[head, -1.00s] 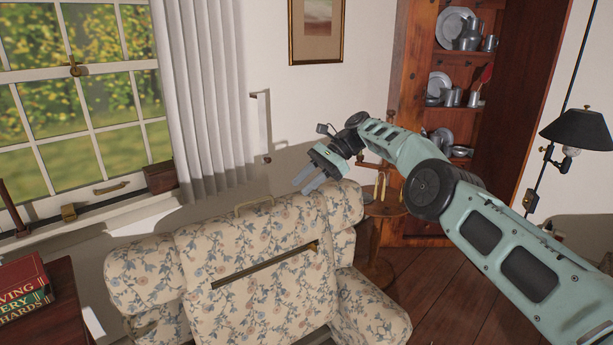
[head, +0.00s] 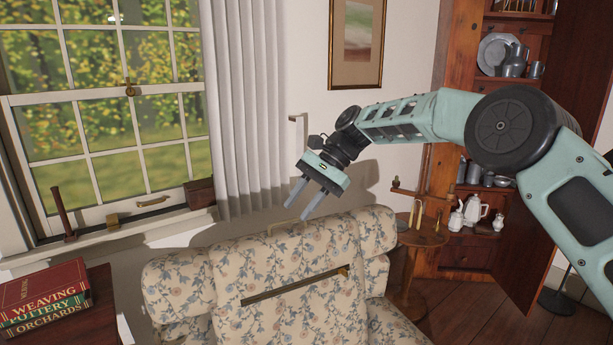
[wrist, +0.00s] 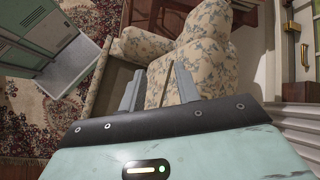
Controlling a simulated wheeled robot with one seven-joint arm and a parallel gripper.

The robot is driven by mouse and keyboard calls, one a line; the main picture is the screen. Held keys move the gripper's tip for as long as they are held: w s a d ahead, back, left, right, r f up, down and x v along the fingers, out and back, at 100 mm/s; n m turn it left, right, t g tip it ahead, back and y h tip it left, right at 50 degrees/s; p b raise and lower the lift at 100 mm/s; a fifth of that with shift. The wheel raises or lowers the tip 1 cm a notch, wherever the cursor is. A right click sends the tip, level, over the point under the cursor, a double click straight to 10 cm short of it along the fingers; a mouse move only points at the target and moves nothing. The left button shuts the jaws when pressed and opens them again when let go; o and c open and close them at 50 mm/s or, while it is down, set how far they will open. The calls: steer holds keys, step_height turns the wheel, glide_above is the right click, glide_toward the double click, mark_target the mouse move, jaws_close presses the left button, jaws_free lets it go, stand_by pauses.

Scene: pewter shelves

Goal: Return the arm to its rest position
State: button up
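My gripper (head: 302,200) is raised above the back of the floral armchair in the head view, fingers pointing down and left. In the wrist view my gripper (wrist: 158,90) shows its two grey fingers apart with nothing between them. My arm, in pale green, reaches in from the right side of the head view and bends at a large dark joint. The gripper appears apart from the chair, though the exact gap is hard to judge.
The floral armchair (head: 245,260) fills the lower middle. A small round table (head: 424,236) with candles stands right of it. A wooden cabinet (head: 468,255) holds pewter. Books (head: 45,295) lie on a side table at left. A window (head: 100,120) and curtain (head: 245,110) are behind.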

steer(key=s+r+n+t+h, duration=0.1)
steer(key=s+n+h, duration=0.4)
steer(key=s, duration=1.4)
steer(key=s+d+f+n+t+h, duration=0.1)
steer(key=s+d+f+n, duration=0.2)
steer(key=s+d, duration=0.4)
steer(key=s+d+f+n+t, duration=0.2)
steer(key=s+d+n, duration=0.3)
steer(key=s, duration=0.8)
steer(key=d+f, duration=0.1)
steer(key=d, duration=0.2)
steer(key=shift+s+n+h, duration=0.15)
steer(key=shift+n+h, duration=0.25)
